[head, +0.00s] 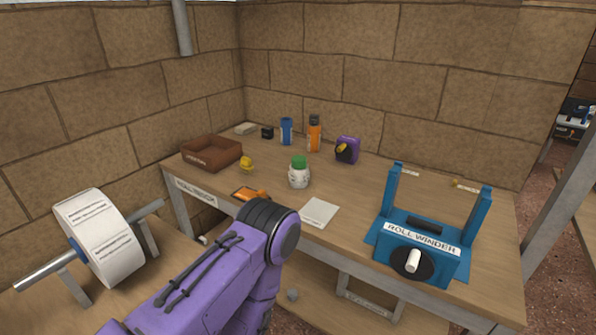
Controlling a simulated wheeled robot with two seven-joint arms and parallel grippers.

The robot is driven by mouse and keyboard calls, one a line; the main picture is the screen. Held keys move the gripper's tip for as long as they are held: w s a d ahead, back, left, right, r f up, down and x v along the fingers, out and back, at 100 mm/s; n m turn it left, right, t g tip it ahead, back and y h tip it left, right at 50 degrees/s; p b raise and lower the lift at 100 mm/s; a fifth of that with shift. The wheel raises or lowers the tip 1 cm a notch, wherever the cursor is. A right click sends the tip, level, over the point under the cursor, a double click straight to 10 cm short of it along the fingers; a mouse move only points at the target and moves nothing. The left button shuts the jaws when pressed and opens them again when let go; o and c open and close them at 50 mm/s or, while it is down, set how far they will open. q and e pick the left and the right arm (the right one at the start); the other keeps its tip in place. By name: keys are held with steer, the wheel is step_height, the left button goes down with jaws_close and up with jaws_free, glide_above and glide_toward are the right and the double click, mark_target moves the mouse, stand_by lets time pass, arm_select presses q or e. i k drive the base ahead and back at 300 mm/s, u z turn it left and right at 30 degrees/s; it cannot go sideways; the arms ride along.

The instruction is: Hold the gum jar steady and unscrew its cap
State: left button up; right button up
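The gum jar (299,179), white with a label, stands upright near the middle of the bench. Its green cap (299,161) sits on top. A purple arm of mine reaches up from the bottom of the head view, with its black-banded joint in front of the bench's near edge, short of the jar. No gripper fingers show on it. My other arm and its gripper are not in view. Nothing is seen touching the jar or its cap.
On the bench (345,195) are a brown tray (211,153), yellow object (246,165), orange tool (250,193), blue can (287,131), orange bottle (314,135), purple tape dispenser (347,149), paper sheet (319,213) and blue roll winder (422,250). A paper roll (99,236) stands at left.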

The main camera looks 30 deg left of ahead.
mark_target(298, 179)
steer(key=z, duration=1.15)
steer(key=k, duration=0.85)
steer(key=u, duration=1.75)
steer(key=i, duration=1)
